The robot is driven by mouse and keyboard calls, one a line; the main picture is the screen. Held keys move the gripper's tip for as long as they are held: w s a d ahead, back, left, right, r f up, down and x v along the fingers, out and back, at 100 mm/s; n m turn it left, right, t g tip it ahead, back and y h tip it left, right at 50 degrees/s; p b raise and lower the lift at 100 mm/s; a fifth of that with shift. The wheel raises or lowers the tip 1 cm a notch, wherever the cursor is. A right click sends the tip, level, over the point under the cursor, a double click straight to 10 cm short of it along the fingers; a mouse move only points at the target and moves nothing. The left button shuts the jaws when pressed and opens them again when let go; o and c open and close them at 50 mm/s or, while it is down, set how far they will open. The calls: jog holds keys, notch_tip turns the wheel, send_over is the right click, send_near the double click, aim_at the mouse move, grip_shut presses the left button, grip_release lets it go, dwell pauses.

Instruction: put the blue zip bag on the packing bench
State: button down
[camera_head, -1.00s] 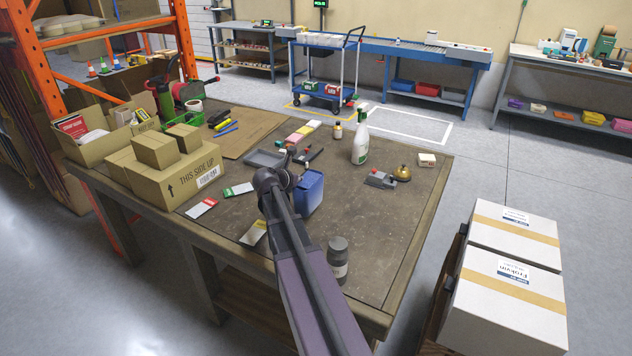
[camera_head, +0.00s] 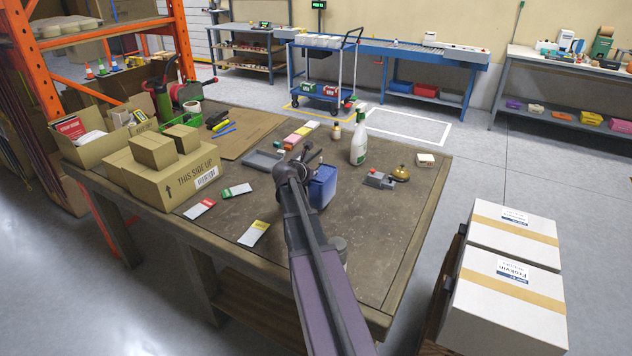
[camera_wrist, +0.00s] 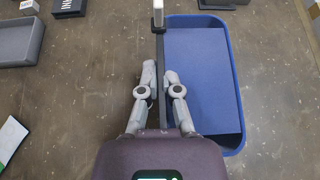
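My gripper (camera_wrist: 161,78) is over the cluttered workbench (camera_head: 345,235), just left of a blue open container (camera_head: 322,187). In the wrist view its fingertips are close together. A thin dark grey strip with a pale far end (camera_wrist: 158,50) shows between and beyond them; whether they pinch it is unclear. The blue container (camera_wrist: 238,115) is right of the fingers, with a flat blue area inside. I cannot tell whether that area is the blue zip bag or the container's floor. No other blue bag is clearly visible.
A white spray bottle (camera_head: 358,142) and brass bell (camera_head: 400,172) stand to the right. Cardboard boxes (camera_head: 180,178) fill the left side. Label cards (camera_head: 254,233) lie nearer. A grey tray (camera_head: 262,160) is behind. The right front of the bench has bare room.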

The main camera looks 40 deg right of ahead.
aim_at(315, 181)
jog(key=shift+f+b, duration=1.7)
jog(key=shift+f, duration=0.1)
jog(key=c, duration=0.8)
grip_release()
jog(key=shift+f, duration=0.1)
jog(key=shift+r, duration=0.2)
jog(key=shift+s+a+r, duration=0.1)
jog(key=shift+a+r, duration=0.1)
jog(key=shift+a, duration=0.1)
jog(key=p+v, duration=0.5)
jog(key=v, duration=0.6)
jog(key=shift+a+p, duration=0.15)
jog(key=shift+p, duration=0.25)
